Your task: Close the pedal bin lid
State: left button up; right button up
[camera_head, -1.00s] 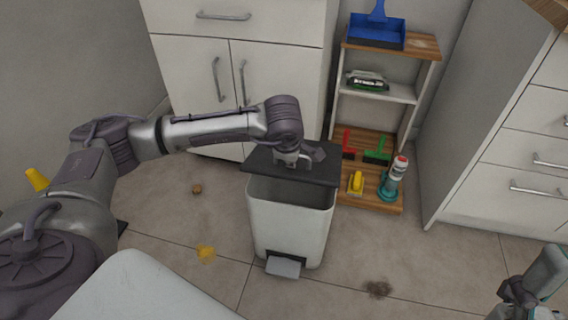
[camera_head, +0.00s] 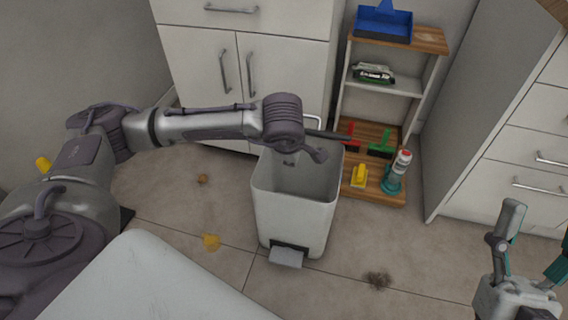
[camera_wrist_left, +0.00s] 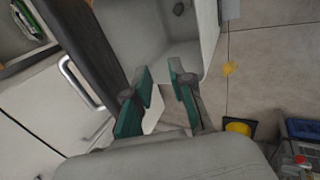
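The white pedal bin (camera_head: 295,215) stands on the floor with its inside showing and its pedal (camera_head: 286,257) at the front. Its dark lid (camera_head: 328,135) is raised at the back and seen nearly edge-on, partly hidden by my left wrist. In the left wrist view the lid (camera_wrist_left: 80,40) is a dark slab beside the pale bin interior (camera_wrist_left: 165,30). My left gripper (camera_wrist_left: 160,68) has its fingers apart with nothing between them, over the bin's rear area; whether it touches the lid is unclear. My right gripper (camera_head: 535,238) is open and empty at the lower right.
A white cabinet (camera_head: 195,75) stands behind the bin. A small shelf (camera_head: 400,90) with a blue dustpan (camera_head: 384,24), brushes and a bottle (camera_head: 396,174) is at right. White drawers (camera_head: 510,140) stand farther right. Yellow (camera_head: 211,242) and dark (camera_head: 378,280) spots mark the floor.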

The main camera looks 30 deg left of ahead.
pick_arm(q)
jog(key=s+d+r+p, duration=0.2)
jog(key=s+r, duration=0.3)
jog(key=s, duration=0.3)
jog(key=shift+d, duration=0.15)
pick_arm(e)
jog(key=w+f+g+h, duration=0.2)
jog(key=w+f+g, duration=0.3)
jog(key=f+g, duration=0.1)
jog(key=shift+w+a+f+h, duration=0.15)
jog(key=shift+w+f+h, duration=0.15)
jog(key=shift+f, duration=0.45)
jog(key=r+t, duration=0.1)
jog(key=s+r+y, duration=0.1)
jog(key=shift+s+a+r+t, duration=0.1)
jog(key=shift+r+t, duration=0.3)
pick_arm(q)
jog(key=v, duration=0.7)
jog(key=shift+r, duration=0.25)
